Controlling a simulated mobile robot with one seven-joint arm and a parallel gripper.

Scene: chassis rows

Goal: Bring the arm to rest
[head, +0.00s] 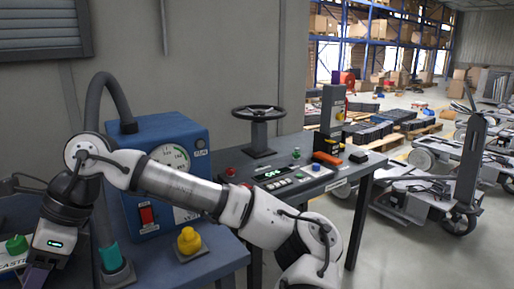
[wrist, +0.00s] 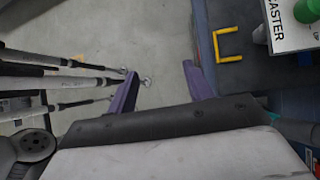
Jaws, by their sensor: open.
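My gripper shows at the lower left of the head view, where its fingers (head: 37,278) point down and run to the bottom edge. In the wrist view my gripper (wrist: 160,88) has its two purple fingers spread apart, with nothing between them but grey floor beyond. My white and grey arm stretches across the head view, from the lower middle to the left, in front of the blue bench and the blue box (head: 165,140) with a gauge.
A blue workbench (head: 225,258) carries a yellow button (head: 189,241) and a green button (head: 16,244). A control desk with a black handwheel (head: 259,112) stands to the right. Wheeled chassis (head: 440,165) stand on the floor at right.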

